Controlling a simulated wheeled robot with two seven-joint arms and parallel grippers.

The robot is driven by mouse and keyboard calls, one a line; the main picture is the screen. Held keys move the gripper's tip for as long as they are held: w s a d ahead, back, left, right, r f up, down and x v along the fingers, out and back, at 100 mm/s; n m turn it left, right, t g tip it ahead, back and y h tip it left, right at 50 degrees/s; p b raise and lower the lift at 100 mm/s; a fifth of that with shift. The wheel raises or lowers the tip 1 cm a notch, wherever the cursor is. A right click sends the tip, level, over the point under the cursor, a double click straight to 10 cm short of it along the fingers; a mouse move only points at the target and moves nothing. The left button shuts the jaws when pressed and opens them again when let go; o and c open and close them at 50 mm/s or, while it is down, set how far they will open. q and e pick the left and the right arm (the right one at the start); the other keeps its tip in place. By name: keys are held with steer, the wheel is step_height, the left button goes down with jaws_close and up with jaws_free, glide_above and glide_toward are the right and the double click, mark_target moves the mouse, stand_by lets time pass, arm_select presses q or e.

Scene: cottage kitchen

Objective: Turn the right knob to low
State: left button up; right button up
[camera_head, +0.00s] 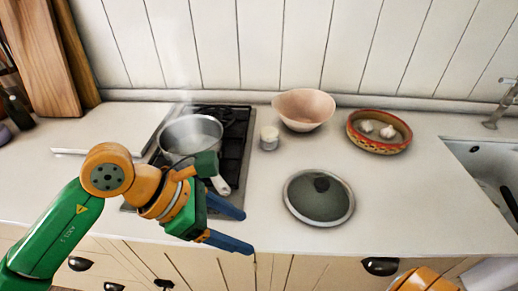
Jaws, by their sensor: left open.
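A black hob (237,140) is set in the worktop at centre left, with a steaming steel pot (205,127) on it. The right knob is not visible; my left arm and gripper cover the hob's front part. My left gripper (245,230) is in front of the hob, above the counter's front edge. Its two blue fingers are apart, point right, and hold nothing. Of my right arm only an orange part shows at the bottom edge; its gripper is out of view.
A glass lid (319,197) lies right of the hob. A small jar (269,138), a pink bowl (303,109) and a red-rimmed dish (379,132) with garlic stand behind it. A sink (480,158) is at far right. The counter between lid and sink is clear.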

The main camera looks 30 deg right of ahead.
arm_select(q)
steer(key=s+d+r+n+g+h, duration=0.3)
steer(key=s+d+r+h, duration=0.15)
steer(key=r+h, duration=0.4)
steer(key=w+a+r+n+t+h, duration=0.2)
steer(key=w+r+n+t+h, duration=0.3)
steer(key=r+n+h, duration=0.3)
steer(key=shift+w+a+r+n, duration=0.3)
steer(key=shift+w+r+n, duration=0.25)
steer(key=shift+r+n, duration=0.15)
steer(key=shift+h, duration=0.25)
